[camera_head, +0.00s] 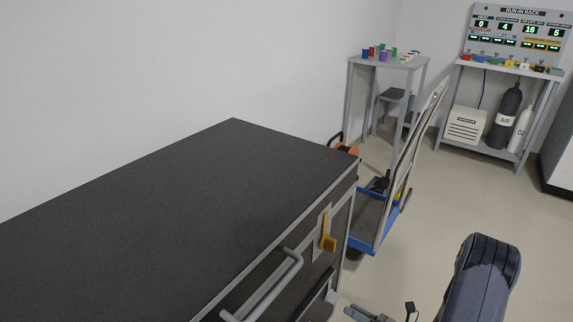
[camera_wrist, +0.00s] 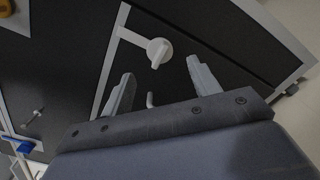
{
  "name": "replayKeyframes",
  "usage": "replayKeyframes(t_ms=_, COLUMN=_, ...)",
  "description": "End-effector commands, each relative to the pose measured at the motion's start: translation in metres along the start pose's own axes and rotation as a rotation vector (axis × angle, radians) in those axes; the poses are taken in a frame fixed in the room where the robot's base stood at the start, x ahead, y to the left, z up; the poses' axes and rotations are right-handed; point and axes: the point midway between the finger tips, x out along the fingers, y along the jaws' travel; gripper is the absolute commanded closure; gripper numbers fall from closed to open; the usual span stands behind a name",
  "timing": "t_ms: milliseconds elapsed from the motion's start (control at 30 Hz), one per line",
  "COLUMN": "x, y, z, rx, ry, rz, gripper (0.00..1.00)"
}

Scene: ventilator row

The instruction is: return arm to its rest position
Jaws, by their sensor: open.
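My gripper (camera_wrist: 163,88) is open in the wrist view, its two grey fingers apart with nothing between them. It faces the dark front of a cabinet, where a white knob (camera_wrist: 158,52) shows just beyond the fingertips. I cannot tell whether a finger touches the front. In the head view a dark grey link of my arm rises at the lower right, beside the cabinet (camera_head: 190,200). The gripper is mostly cut off at the bottom edge there.
The cabinet front carries a grey bar handle (camera_head: 265,288) and a yellow latch (camera_head: 328,238). A blue-edged cart (camera_head: 366,243) stands just beyond. Farther back are a small table (camera_head: 388,62) with coloured cups and a rack with bottles (camera_head: 508,115). Floor right of the cart is clear.

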Motion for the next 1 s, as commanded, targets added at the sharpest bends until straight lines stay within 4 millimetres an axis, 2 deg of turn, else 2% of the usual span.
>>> replayKeyframes(t_ms=200, x=-0.028, y=0.001, z=0.001, rx=-0.002, ry=-0.002, rz=-0.001, gripper=0.42)
replayKeyframes(t_ms=400, x=-0.039, y=0.0, z=0.0, rx=-0.002, ry=-0.001, rz=0.0, gripper=0.42)
replayKeyframes(t_ms=800, x=-0.04, y=0.001, z=0.0, rx=-0.003, ry=0.001, rz=0.001, gripper=0.42)
replayKeyframes(t_ms=1000, x=-0.031, y=0.015, z=0.003, rx=-0.009, ry=0.025, rz=0.015, gripper=0.42)
